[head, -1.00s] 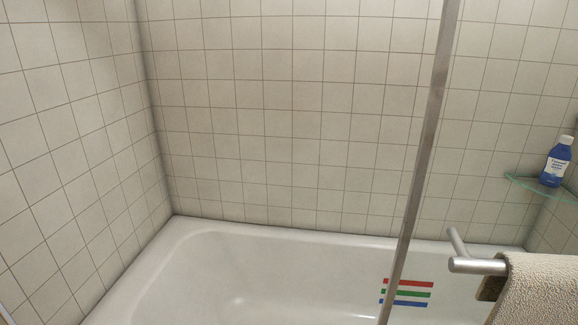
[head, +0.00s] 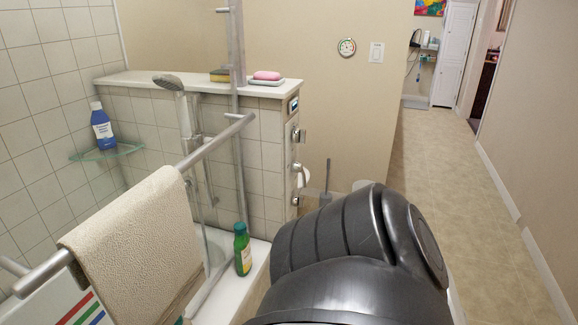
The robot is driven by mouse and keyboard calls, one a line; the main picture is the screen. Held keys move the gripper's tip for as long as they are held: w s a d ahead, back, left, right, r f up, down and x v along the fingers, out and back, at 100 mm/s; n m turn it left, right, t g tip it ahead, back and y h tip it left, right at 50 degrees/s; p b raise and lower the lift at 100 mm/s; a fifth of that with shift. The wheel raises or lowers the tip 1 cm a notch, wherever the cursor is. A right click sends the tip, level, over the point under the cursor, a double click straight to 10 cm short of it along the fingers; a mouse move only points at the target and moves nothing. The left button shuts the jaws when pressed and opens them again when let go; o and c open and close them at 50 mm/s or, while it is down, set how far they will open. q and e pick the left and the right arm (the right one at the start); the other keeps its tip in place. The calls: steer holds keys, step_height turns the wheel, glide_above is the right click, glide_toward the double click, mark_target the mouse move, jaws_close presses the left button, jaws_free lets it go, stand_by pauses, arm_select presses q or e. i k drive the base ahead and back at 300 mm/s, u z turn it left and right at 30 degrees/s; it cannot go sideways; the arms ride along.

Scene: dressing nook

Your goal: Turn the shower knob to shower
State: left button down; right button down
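The hand shower head (head: 168,82) sits at the top of a pale handle, in front of the tiled half wall at left of centre. A small metal fitting (head: 197,142) shows below it, with a hose or pipe running down. The frame post and towel rail partly cover this area. I cannot make out the shower knob or its setting at this size. Neither gripper is in view. A large dark part of my arm fills the bottom centre and right.
A beige towel (head: 135,245) hangs on a metal rail (head: 205,148) in front of the bathtub. A green bottle (head: 242,250) stands on the tub rim. A glass shelf (head: 108,153) holds a blue bottle (head: 102,127). The floor (head: 450,160) to the right is open.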

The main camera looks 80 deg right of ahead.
mark_target(297, 200)
steer(key=z, duration=1.9)
steer(key=k, duration=1.3)
steer(key=z, duration=0.25)
steer(key=i, duration=0.7)
steer(key=z, duration=0.8)
steer(key=i, duration=0.95)
steer(key=u, duration=0.75)
steer(key=i, duration=0.6)
steer(key=u, duration=0.85)
